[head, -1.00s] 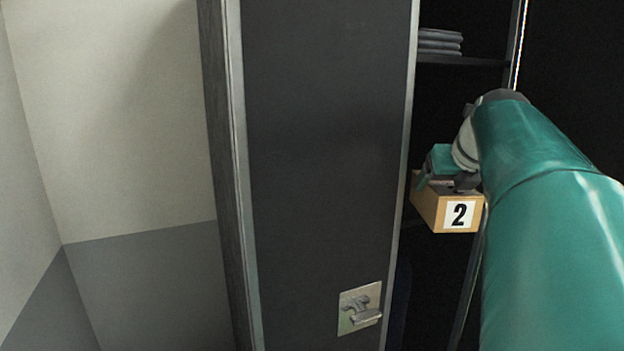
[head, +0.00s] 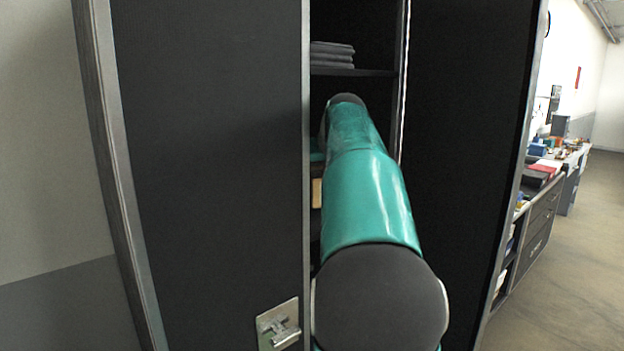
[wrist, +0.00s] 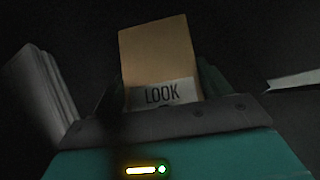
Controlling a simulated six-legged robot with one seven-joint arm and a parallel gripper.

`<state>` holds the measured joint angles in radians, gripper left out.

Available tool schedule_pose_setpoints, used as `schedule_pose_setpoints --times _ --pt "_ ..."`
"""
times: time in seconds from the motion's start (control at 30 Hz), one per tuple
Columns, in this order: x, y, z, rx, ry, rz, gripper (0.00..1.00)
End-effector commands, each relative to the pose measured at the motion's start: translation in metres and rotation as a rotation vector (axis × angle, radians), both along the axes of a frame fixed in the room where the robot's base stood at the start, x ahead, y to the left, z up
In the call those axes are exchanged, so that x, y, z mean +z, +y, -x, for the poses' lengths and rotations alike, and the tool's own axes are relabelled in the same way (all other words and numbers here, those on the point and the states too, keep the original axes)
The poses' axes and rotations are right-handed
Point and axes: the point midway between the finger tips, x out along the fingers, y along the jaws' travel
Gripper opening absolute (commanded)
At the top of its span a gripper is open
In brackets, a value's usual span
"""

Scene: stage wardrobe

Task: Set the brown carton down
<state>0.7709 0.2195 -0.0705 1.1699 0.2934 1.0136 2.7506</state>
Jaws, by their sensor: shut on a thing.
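The brown carton (wrist: 158,55) fills the middle of the wrist view, with a pale label reading "LOOK" on its near part. My gripper (wrist: 163,90) is shut on it, one dark finger on each side. In the head view only a thin tan strip of the carton (head: 317,193) shows, left of my teal arm, inside the dark opening of the wardrobe. My arm hides most of the gripper there. What lies under the carton, and whether it touches anything, I cannot tell.
A black wardrobe panel (head: 210,160) with a metal latch (head: 279,325) stands left of the opening, another dark panel (head: 465,150) right. Folded dark cloths (head: 332,55) lie on a shelf (head: 350,72) above. Further right are a cluttered bench (head: 540,215) and open floor (head: 575,275).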

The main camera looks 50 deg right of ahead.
Motion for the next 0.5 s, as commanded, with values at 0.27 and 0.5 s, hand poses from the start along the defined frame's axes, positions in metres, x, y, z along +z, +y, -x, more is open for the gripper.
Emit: schedule_pose_setpoints --times 0.27,0.5 --pt "0.001 -0.019 -0.033 -0.001 -0.002 0.003 0.46" --pt "-0.025 -0.020 -0.033 -0.003 0.001 0.000 0.46"
